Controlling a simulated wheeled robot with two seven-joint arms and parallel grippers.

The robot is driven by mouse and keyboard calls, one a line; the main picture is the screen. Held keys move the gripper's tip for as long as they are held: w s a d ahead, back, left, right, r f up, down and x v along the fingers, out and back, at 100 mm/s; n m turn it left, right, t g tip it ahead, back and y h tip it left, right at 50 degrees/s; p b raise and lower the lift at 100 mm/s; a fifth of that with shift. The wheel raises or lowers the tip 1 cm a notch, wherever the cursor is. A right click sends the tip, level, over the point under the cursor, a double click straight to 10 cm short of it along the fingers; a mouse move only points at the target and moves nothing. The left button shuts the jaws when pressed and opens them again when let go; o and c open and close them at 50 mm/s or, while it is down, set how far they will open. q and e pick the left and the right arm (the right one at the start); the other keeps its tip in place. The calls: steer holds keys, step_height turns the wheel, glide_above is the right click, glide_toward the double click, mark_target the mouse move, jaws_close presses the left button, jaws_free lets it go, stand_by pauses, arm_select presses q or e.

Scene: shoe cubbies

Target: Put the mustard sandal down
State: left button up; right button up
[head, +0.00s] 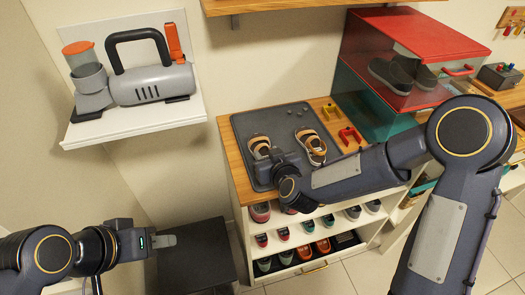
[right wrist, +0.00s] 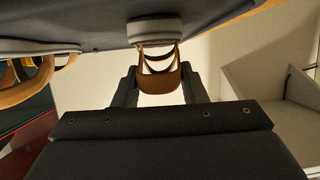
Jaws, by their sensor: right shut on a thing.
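The mustard sandal (head: 259,147), with brown-tan straps and a pale sole, is at the left part of the grey tray (head: 246,122). My right gripper (head: 274,157) is shut on it, partly covering it. In the right wrist view the sandal's strap (right wrist: 158,78) is between the fingers, and its sole looks to be against or very close to the tray; I cannot tell whether it touches. A similar sandal (head: 311,146) lies to the right on the tray; it also shows in the right wrist view (right wrist: 28,82). My left gripper (head: 165,240) is far off at lower left, its jaw gap unclear.
The wooden-topped shoe cubby (head: 236,170) holds several shoes on lower shelves. Yellow and red blocks (head: 349,135) sit right of the tray. A red shelf (head: 425,38) with dark clogs (head: 390,75) stands behind. A white shelf (head: 135,122) carries a grey appliance. A dark box (head: 195,255) stands below.

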steer(key=shift+r, duration=0.5)
step_height(320, 180, up, 3)
steer(key=shift+s+f+p, duration=0.1)
steer(key=shift+p, duration=0.2)
steer(key=s+r+p, duration=0.1)
steer(key=s+r, duration=0.3)
steer(key=s, duration=0.3)
steer(key=s+a+r+p, duration=0.1)
steer(key=s+r, duration=0.4)
steer(key=s, duration=0.1)
steer(key=shift+s, duration=0.4)
